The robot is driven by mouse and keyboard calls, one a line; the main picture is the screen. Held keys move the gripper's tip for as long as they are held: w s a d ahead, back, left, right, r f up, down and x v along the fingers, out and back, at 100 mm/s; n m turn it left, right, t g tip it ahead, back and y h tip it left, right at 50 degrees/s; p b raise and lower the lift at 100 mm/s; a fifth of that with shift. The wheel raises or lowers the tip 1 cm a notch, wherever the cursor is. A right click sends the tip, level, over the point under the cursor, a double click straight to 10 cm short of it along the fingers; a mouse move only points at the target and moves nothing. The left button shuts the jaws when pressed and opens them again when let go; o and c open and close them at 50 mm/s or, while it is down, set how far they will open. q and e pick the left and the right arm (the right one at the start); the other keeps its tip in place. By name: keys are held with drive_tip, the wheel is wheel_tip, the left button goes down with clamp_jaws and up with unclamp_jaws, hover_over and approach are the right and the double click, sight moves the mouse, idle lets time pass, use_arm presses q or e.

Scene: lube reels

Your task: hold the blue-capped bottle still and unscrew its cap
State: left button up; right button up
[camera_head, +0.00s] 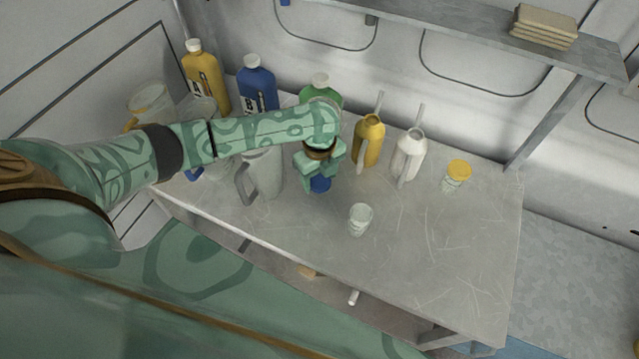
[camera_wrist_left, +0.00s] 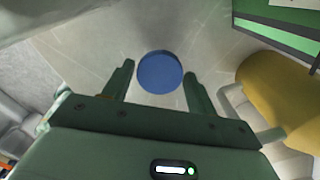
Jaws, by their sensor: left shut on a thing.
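My left gripper (camera_head: 320,180) points down over the middle of the table. A round blue cap (camera_head: 320,185) shows at its fingertips. In the left wrist view the cap is a flat blue disc (camera_wrist_left: 160,72) seen from above, between the two fingers of the left gripper (camera_wrist_left: 158,84). The gripper is shut on the cap. I cannot make out a bottle body under the cap, so I cannot tell whether the cap sits on a bottle. My right gripper is in neither view.
An open clear cup (camera_head: 359,219) stands in front of the gripper. A grey jug (camera_head: 264,177) is close on its left. Yellow (camera_head: 369,145) and white (camera_head: 409,156) spouted cans and a yellow-capped jar (camera_head: 456,176) stand right. Larger bottles line the back. The table's front right (camera_head: 450,250) is clear.

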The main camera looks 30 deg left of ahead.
sight(319, 180)
use_arm(q)
drive_tip(key=shift+f+b, duration=0.5)
drive_tip(key=shift+f, duration=1.15)
drive_tip(key=shift+f, duration=0.2)
drive_tip(key=o, duration=1.1)
drive_tip(key=shift+r, duration=0.1)
wheel_tip(319, 180, up, 12)
drive_tip(key=p, duration=0.4)
drive_tip(key=shift+r, duration=0.1)
drive_tip(key=shift+s, duration=0.15)
